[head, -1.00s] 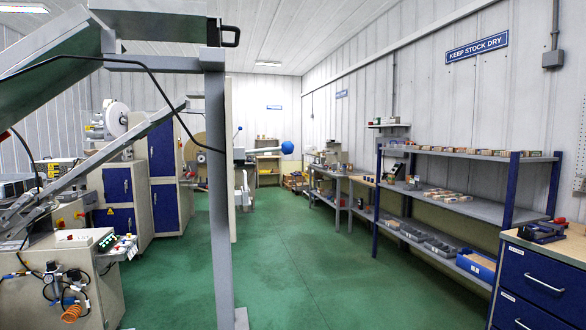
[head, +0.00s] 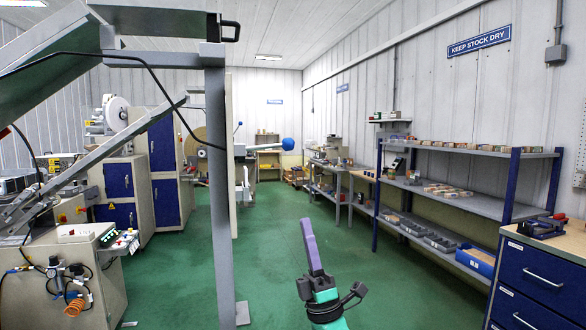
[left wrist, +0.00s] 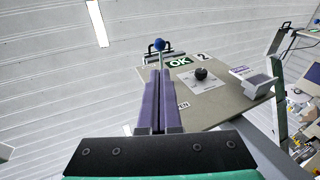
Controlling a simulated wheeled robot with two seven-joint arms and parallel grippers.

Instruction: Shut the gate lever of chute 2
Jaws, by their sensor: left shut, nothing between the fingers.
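The gate lever shows in the head view as a pale bar (head: 262,152) with a round blue knob (head: 287,144), sticking out to the right from a panel seen nearly edge-on. In the left wrist view the blue knob (left wrist: 159,44) sits just beyond my fingertips. The beige panel (left wrist: 225,101) carries a "2", a green "OK" sign (left wrist: 179,62) and a label ending in "EN", partly hidden by my fingers. My left gripper (head: 306,225) has purple fingers, shut and empty, below the knob in the head view. It looks apart from the lever. My right gripper is out of view.
A grey post (head: 218,180) and a sloping chute (head: 45,65) stand at the left. Shelving (head: 465,203) lines the right wall. The green floor between is clear.

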